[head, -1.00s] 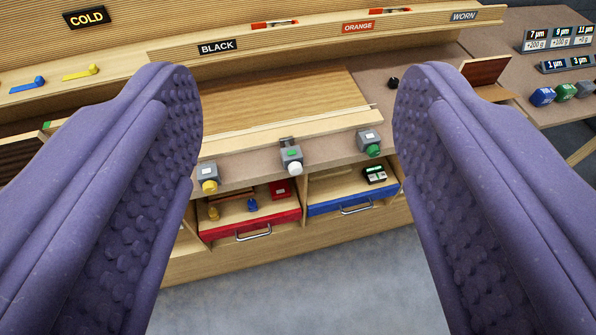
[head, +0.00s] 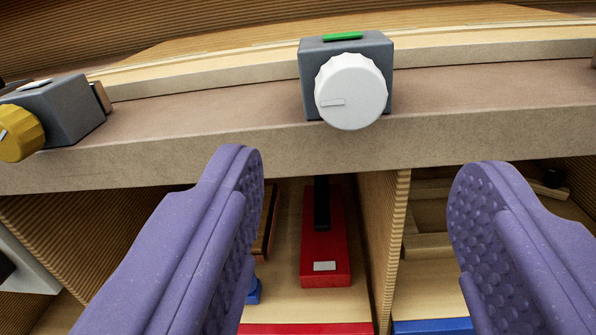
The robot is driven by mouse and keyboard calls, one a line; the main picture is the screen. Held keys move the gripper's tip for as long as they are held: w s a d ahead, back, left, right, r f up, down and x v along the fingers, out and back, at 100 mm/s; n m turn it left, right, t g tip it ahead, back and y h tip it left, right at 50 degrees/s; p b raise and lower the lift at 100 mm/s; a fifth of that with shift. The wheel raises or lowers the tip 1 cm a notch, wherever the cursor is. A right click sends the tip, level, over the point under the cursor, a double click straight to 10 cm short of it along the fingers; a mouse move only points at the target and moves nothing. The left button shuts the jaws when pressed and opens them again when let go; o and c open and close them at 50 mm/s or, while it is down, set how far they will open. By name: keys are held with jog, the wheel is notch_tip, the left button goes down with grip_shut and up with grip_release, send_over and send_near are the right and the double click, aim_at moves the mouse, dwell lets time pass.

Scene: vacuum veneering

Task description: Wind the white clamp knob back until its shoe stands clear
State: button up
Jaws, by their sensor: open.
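The white clamp knob (head: 351,91) sits on the front of a grey clamp block (head: 310,70) with a green strip on top, at the bench's front edge. It is a ribbed round knob with a small pointer mark on its left side. The shoe is hidden behind the block. My gripper (head: 355,165) is open and empty. Its two purple, dimpled fingers stand wide apart, below the knob in the picture and not touching it.
A yellow knob (head: 20,133) on another grey block (head: 62,108) stands at the left. The bench edge (head: 440,135) runs across. Below it, an open compartment holds a red box (head: 325,250), beside a wooden divider (head: 384,230).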

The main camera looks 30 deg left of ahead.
aim_at(351, 104)
jog(key=b+x, duration=0.1)
jog(key=x, duration=0.6)
jog(key=shift+b, duration=0.3)
jog(key=c, duration=1)
jog(key=shift+c, duration=0.2)
